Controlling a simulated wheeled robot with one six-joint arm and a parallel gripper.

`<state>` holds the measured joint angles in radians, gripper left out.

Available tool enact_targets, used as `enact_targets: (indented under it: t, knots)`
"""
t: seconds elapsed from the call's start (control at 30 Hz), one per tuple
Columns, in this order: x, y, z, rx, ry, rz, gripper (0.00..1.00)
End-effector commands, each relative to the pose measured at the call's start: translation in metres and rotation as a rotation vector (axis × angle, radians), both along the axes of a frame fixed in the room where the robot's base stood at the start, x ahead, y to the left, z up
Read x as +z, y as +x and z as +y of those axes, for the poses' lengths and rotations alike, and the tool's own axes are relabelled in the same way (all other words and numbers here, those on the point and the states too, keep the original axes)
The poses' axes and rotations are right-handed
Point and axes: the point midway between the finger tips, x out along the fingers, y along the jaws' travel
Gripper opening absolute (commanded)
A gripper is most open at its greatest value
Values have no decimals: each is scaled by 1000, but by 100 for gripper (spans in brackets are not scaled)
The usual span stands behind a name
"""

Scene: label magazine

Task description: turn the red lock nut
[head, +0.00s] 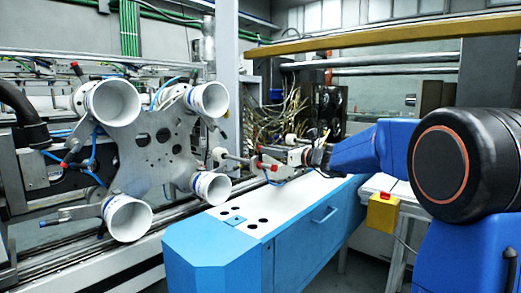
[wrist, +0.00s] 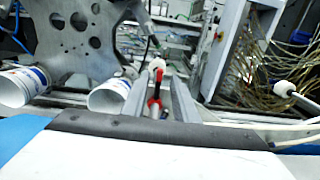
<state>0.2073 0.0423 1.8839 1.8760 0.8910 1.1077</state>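The red lock nut (wrist: 153,104) is a small red part below a white round knob (wrist: 157,64) in the wrist view. It lies between the two grey fingers of my gripper (wrist: 160,85), nearer the left one. A gap shows on the right side; contact on the left is unclear. In the head view my gripper (head: 268,160) reaches left over the blue cabinet, and red (head: 256,161) shows at its tips beside a rod with a white knob (head: 220,155). The fingers partly hide the nut there.
The blue cabinet (head: 300,245) with a white top lies under my arm. Loose cables (head: 285,110) hang behind. A yellow box with a red button (head: 382,212) stands at right.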

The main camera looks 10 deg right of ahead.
Motion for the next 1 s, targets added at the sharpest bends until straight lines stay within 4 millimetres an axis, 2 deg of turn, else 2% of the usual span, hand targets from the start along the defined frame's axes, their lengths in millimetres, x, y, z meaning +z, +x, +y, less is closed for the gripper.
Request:
enact_targets:
  t: [0.1, 0.3, 0.5, 0.77, 0.9, 1.0]
  knots:
    - [-1, 17, 13, 2, -1, 1, 27]
    - [0, 37, 27, 1, -1, -1, 27]
    - [0, 45, 33, 0, -1, -1, 27]
    - [0, 45, 33, 0, -1, -1, 27]
    - [0, 45, 33, 0, -1, -1, 0]
    - [0, 45, 33, 0, -1, -1, 0]
